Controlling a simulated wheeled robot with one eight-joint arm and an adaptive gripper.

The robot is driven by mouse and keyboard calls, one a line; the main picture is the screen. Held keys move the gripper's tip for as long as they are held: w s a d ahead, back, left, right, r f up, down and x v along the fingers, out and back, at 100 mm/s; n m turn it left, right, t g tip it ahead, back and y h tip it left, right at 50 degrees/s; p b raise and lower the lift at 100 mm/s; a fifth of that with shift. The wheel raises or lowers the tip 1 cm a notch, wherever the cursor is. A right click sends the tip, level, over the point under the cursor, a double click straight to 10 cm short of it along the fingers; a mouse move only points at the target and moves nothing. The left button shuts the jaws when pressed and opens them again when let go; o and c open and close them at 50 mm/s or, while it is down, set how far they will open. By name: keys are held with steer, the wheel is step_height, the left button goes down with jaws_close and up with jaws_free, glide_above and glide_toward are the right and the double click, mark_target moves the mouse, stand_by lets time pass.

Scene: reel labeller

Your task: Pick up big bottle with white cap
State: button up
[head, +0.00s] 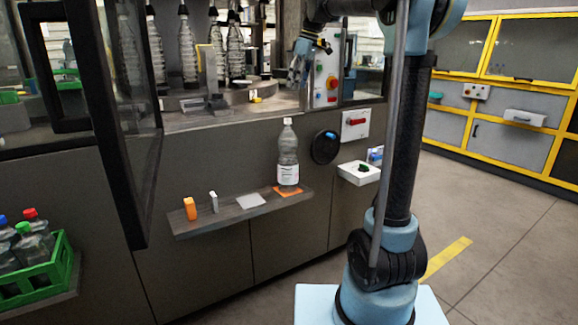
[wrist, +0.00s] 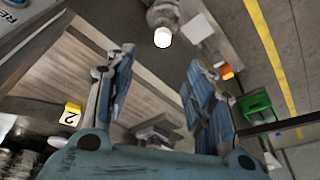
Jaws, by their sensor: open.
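The big bottle (head: 288,158) is clear with a white label and a white cap. It stands upright on an orange mat (head: 289,191) at the right end of a shelf in the head view. In the wrist view the bottle (wrist: 164,14) is at the top, with its white cap (wrist: 162,38) beyond the fingertips. My gripper (head: 298,65) is above the bottle, near the machine's work deck, and apart from it. In the wrist view my gripper (wrist: 160,58) has its two blue fingers spread, with nothing between them.
The shelf (head: 225,216) also holds an orange object (head: 190,208), a small white object (head: 214,201) and a pale card (head: 250,201). A white tray (head: 358,174) is right of the bottle. A green crate (head: 35,273) of bottles is at left. A dark door frame (head: 125,185) juts out.

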glide_above(288, 121)
steer(key=w+d, duration=0.1)
steer(key=w, duration=0.1)
steer(key=f, duration=1)
steer(key=shift+s+f, duration=0.2)
steer(key=shift+f, duration=0.05)
steer(key=shift+s+x, duration=0.2)
steer(key=shift+x, duration=2.85)
steer(key=shift+d, duration=0.2)
steer(key=shift+c, duration=0.3)
jaws_close()
